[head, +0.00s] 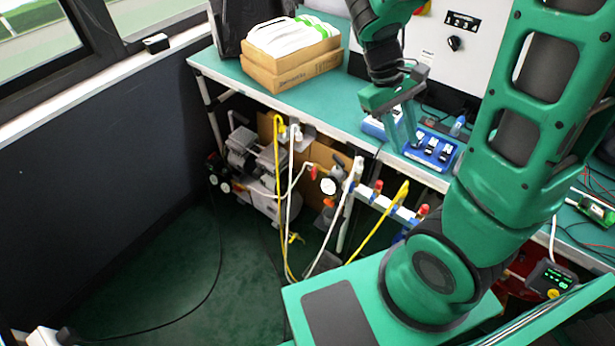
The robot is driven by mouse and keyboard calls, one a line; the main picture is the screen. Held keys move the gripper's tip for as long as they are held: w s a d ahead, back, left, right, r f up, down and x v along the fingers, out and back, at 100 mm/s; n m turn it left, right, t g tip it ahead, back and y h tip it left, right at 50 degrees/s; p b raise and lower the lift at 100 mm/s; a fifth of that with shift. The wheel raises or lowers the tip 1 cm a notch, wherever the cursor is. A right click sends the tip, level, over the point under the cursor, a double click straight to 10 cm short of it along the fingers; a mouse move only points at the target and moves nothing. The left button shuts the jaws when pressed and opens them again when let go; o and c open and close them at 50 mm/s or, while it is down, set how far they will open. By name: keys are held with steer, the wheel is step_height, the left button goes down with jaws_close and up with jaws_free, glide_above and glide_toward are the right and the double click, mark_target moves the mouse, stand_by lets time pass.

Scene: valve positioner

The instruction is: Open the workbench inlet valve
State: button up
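Several small red-topped fittings that look like valve handles show under the workbench (225,78) in the head view. One red fitting (313,172) is on the white tubing near a round gauge (328,187). Two more, a left one (377,187) and a right one (422,210), stand on a pale manifold bar (397,212). I cannot tell which is the inlet valve or how its handle is set. My gripper (406,143) points down above the bench's front edge, higher than these fittings and apart from them. Its two fingers look spread, with nothing between them.
A blue tray (447,162) sits beside my gripper on the bench. Cardboard boxes (290,72) stand further left. A grey compressor (255,165) and yellow and white hoses crowd the space below. The dark green floor (165,265) at left is mostly clear, with a black cable across it.

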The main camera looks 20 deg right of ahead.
mark_target(312, 173)
steer(key=w+a+f+n+h, duration=0.2)
steer(key=w, duration=0.1)
steer(key=w+a+f+n+h, duration=0.2)
steer(key=a+f+n, duration=0.1)
steer(key=shift+w+a+f, duration=0.25)
steer(key=shift+w, duration=0.15)
steer(key=w+a+f+n+h, duration=0.1)
steer(key=a+f+n, duration=0.1)
steer(key=w+a+f+n+t+h, duration=0.1)
steer(key=a+f+n, duration=0.1)
steer(key=w+a+f+n+t+h, duration=0.1)
steer(key=a+f+h, duration=0.1)
steer(key=a, duration=0.1)
steer(key=shift+w+n, duration=0.15)
steer(key=shift+n, duration=0.25)
steer(key=s+a+f+n+t+h, duration=0.2)
steer(key=a+f+n+t+h, duration=0.1)
steer(key=a+f+n+t, duration=0.95)
steer(key=shift+n+g, duration=0.25)
steer(key=shift+g, duration=0.3)
steer(key=x, duration=0.6)
steer(key=w+r+x, duration=0.1)
steer(key=x, duration=0.2)
steer(key=shift+a+r, duration=0.1)
steer(key=shift+w, duration=0.1)
jaws_close()
